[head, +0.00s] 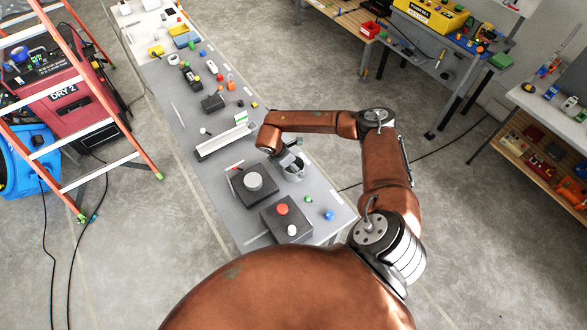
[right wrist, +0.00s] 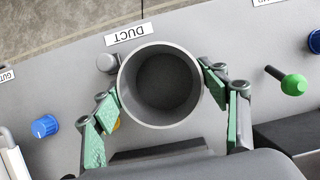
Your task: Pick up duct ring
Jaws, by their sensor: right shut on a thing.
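The duct ring (right wrist: 160,118) is a grey, open-topped cylinder at the centre of the right wrist view, just below a white label reading DUCT (right wrist: 129,34). In the head view it is a small grey ring (head: 293,173) near the bench's right edge. My right gripper (right wrist: 157,85) is shut on the ring, with green-padded fingers on its left and right sides. In the head view this gripper (head: 287,160) is at the ring, partly hidden by the wrist. I cannot tell whether the ring touches the bench. My left gripper is not in view.
A green knob (right wrist: 293,84) and blue knob (right wrist: 44,126) flank the ring. A ladder (head: 110,95) stands at left.

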